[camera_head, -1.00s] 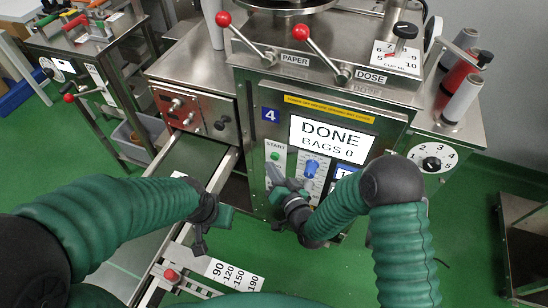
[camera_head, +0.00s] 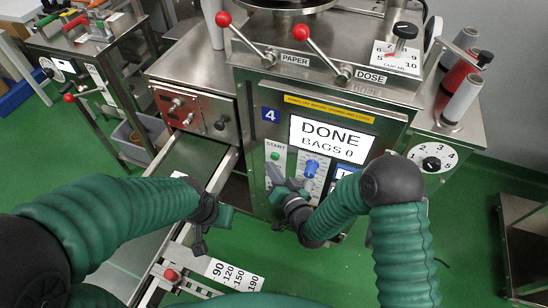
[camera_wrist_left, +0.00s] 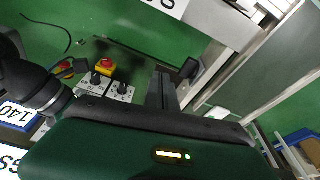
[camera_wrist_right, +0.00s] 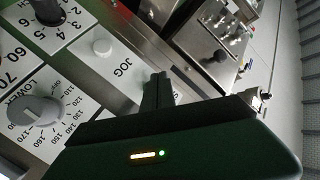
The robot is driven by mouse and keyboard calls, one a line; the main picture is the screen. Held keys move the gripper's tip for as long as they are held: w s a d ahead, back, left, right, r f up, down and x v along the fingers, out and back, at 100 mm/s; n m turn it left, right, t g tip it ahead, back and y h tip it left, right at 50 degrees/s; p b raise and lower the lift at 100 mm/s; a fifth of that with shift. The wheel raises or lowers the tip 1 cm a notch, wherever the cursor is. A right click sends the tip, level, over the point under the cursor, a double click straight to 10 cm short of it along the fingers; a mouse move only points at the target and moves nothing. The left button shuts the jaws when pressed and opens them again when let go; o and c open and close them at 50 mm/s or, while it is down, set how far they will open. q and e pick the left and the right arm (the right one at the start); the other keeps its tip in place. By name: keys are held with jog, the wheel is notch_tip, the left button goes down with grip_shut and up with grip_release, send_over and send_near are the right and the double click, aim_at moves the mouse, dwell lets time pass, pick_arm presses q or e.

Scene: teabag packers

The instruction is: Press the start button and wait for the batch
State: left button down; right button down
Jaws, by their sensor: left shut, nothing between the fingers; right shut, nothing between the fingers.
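The start button (camera_head: 275,156) is a small green button under the word START, on a white strip left of the blue knob (camera_head: 311,168).
Red-knobbed PAPER (camera_head: 224,19) and DOSE (camera_head: 300,32) levers stick out above the panel. A long metal chute (camera_head: 190,165) runs at the left, with a numbered scale (camera_head: 235,275) near its front. A red stop button (camera_wrist_left: 104,65) shows in the left wrist view.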

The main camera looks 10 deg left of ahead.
jog(key=shift+w+d, duration=0.1)
jog(key=shift+w, duration=0.25)
